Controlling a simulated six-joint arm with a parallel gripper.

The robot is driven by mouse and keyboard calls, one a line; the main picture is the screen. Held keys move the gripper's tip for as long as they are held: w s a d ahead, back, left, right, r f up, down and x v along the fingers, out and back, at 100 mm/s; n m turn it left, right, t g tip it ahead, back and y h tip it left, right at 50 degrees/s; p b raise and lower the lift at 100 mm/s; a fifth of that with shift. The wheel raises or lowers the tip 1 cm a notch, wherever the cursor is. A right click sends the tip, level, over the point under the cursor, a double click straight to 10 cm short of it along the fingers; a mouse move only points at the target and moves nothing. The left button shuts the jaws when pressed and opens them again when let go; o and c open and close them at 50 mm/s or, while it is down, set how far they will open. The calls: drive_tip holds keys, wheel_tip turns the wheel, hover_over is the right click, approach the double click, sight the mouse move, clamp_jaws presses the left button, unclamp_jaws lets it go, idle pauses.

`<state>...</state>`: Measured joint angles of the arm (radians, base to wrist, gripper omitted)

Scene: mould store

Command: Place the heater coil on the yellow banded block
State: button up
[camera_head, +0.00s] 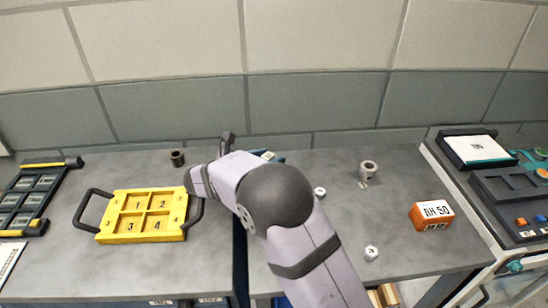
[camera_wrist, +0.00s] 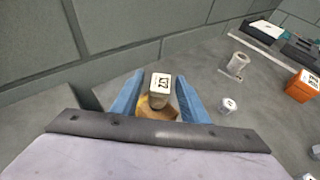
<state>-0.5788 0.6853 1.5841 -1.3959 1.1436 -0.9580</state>
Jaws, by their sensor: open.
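My gripper (camera_wrist: 161,76) is open, with its two blue fingers on either side of a small block (camera_wrist: 160,84). The block has a pale, labelled top and a brownish-yellow patch below it; I cannot tell whether it is the yellow banded block. In the head view, the block's pale top (camera_head: 268,155) shows just beyond my arm, which hides most of the gripper. A grey hollow cylinder (camera_head: 368,170) stands upright at right; it also shows in the wrist view (camera_wrist: 236,65). A dark hollow cylinder (camera_head: 177,158) stands at left. I cannot tell which is the heater coil.
A yellow tray (camera_head: 186,236) with numbered compartments and dark handles lies left of my arm. Small white-topped pieces (camera_head: 320,191) (camera_head: 371,253) and an orange labelled block (camera_head: 432,215) stand at right. Racks and equipment line both sides; a wall closes the back.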

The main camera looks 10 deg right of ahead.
drive_tip(key=v, duration=0.8)
drive_tip(key=shift+s+a+r+b, duration=0.15)
drive_tip(key=shift+s+a+b, duration=0.1)
drive_tip(key=shift+b, duration=0.15)
drive_tip(key=shift+d, duration=0.1)
